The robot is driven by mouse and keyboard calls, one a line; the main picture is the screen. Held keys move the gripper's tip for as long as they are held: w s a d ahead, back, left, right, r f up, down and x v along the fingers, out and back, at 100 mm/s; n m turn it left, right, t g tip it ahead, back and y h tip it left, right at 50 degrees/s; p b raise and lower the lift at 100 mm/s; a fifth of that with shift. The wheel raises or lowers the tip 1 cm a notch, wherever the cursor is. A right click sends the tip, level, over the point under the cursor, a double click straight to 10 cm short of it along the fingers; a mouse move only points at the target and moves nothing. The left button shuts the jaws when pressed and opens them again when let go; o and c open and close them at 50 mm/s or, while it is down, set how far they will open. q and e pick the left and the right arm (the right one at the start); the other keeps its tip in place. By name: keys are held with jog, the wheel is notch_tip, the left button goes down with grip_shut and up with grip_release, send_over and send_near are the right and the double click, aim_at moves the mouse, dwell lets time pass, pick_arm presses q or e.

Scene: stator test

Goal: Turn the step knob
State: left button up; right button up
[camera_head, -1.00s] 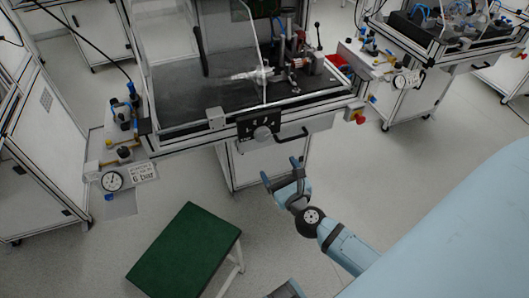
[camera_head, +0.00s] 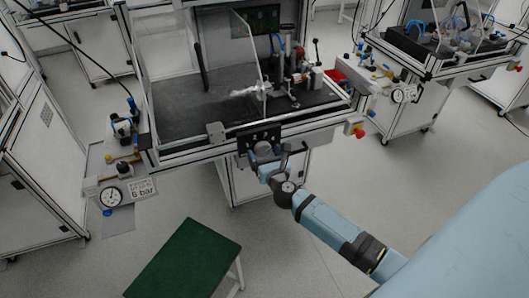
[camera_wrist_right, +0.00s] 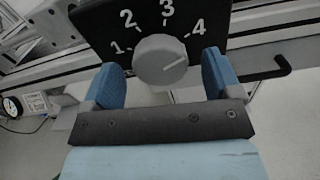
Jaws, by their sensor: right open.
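The step knob (camera_wrist_right: 160,62) is a round grey dial on a black plate (camera_wrist_right: 95,25) marked 1 to 4. A thin line on its face points to the right, below the 4. The plate (camera_head: 260,136) is on the front rail of the test bench in the head view, where my gripper partly covers the knob. My right gripper (camera_head: 277,153) is open in front of the knob. In the right wrist view its blue fingers stand on either side of the knob, with gaps showing; contact is not visible. My left gripper is not in view.
A black bar handle (camera_wrist_right: 270,72) sticks out right of the knob. The bench top (camera_head: 190,113) holds a clear guard and a fixture (camera_head: 292,75). A gauge (camera_head: 111,196) is at the left. A green-topped stool (camera_head: 185,262) stands in front, with free floor around it.

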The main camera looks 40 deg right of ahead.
jog(key=shift+w, duration=0.3)
jog(key=c, duration=0.9)
